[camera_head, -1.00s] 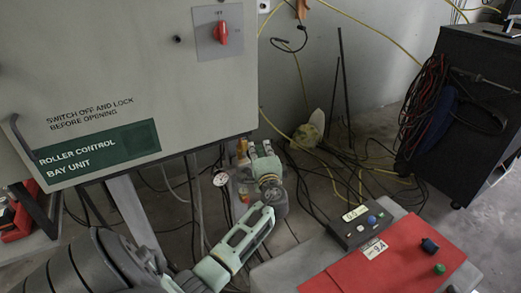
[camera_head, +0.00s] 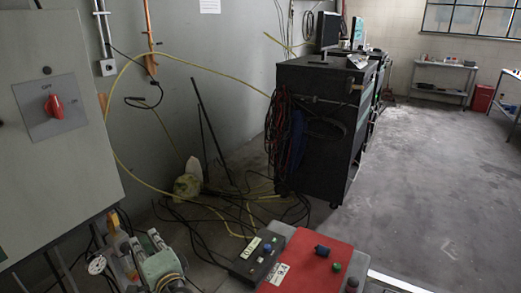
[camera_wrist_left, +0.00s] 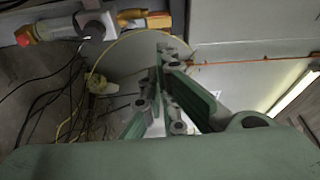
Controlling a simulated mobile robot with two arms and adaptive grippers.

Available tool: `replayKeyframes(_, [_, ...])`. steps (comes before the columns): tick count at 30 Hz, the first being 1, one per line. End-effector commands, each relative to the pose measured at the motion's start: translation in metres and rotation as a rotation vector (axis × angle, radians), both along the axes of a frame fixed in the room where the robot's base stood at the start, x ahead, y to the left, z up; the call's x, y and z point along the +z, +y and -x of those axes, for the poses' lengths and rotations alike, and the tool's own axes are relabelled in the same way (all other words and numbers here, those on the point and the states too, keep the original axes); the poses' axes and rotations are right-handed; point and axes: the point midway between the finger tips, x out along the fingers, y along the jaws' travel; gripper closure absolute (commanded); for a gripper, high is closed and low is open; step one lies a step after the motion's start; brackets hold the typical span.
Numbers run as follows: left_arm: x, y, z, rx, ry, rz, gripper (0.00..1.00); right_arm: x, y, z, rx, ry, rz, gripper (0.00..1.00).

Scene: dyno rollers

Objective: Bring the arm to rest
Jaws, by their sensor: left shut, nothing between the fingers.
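My left gripper (camera_head: 142,243) is at the lower left of the head view, below and right of the grey control cabinet's lower edge. Its pale green wrist is cut off by the bottom edge. In the left wrist view the green and grey fingers (camera_wrist_left: 160,78) point away from the camera, shut with nothing between them. No object touches them that I can see. Most of my left arm is out of the head view. My right gripper is not in view.
The grey cabinet (camera_head: 80,180) with a red switch (camera_head: 54,106) stands left. A button box (camera_head: 259,256) and red panel (camera_head: 310,268) are at the bottom. Loose cables lie behind, near a black cabinet (camera_head: 322,135). The floor (camera_head: 430,190) at right is clear.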

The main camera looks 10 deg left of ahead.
Motion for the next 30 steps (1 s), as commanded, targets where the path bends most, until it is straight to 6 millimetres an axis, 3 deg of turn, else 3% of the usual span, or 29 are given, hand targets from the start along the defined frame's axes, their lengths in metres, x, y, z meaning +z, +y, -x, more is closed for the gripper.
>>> replayKeyframes(5, [-0.024, -0.005, 0.024, 0.015, -0.013, 0.151, 1.0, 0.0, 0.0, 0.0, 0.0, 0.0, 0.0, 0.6])
replayKeyframes(8, [-0.059, -0.021, 0.056, 0.033, -0.013, 0.371, 1.0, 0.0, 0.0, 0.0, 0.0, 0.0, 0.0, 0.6])
replayKeyframes(12, [-0.111, -0.069, 0.112, 0.062, 0.039, 0.741, 1.0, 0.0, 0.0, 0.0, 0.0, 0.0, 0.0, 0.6])
replayKeyframes(15, [-0.133, -0.107, 0.146, 0.077, 0.098, 0.946, 1.0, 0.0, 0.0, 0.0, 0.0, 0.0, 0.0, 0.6])
replayKeyframes(21, [-0.149, -0.167, 0.195, 0.091, 0.212, 1.207, 1.0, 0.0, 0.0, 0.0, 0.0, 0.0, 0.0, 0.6])
replayKeyframes(30, [-0.146, -0.234, 0.254, 0.096, 0.37, 1.459, 1.0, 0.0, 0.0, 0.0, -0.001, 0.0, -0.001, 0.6])
